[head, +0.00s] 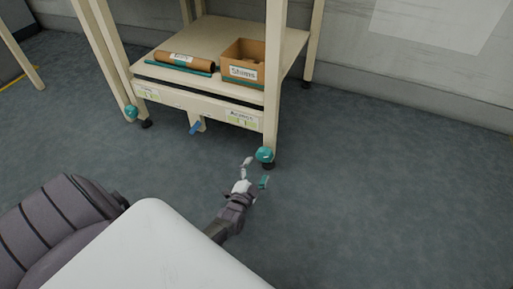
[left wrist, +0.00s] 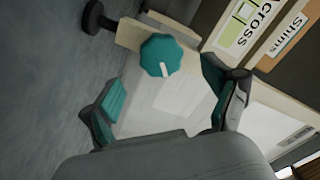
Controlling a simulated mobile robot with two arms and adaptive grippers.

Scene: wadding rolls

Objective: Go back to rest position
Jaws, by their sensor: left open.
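My left gripper (head: 254,174) is open in the head view, low in front of the shelf rack's near right leg. In the left wrist view its two teal-padded fingers (left wrist: 165,98) stand wide apart with nothing held between them. A teal knob (head: 264,154) on that leg is just beyond the fingertips; it also shows in the left wrist view (left wrist: 161,55). I cannot tell whether a finger touches it. My right gripper is not in view.
The rack's lower shelf (head: 205,35) holds a brown roll (head: 187,62) and a cardboard box labelled Shims (head: 241,72). A blue piece (head: 195,128) sticks out below the shelf's front edge. The grey floor (head: 400,190) to the right is clear.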

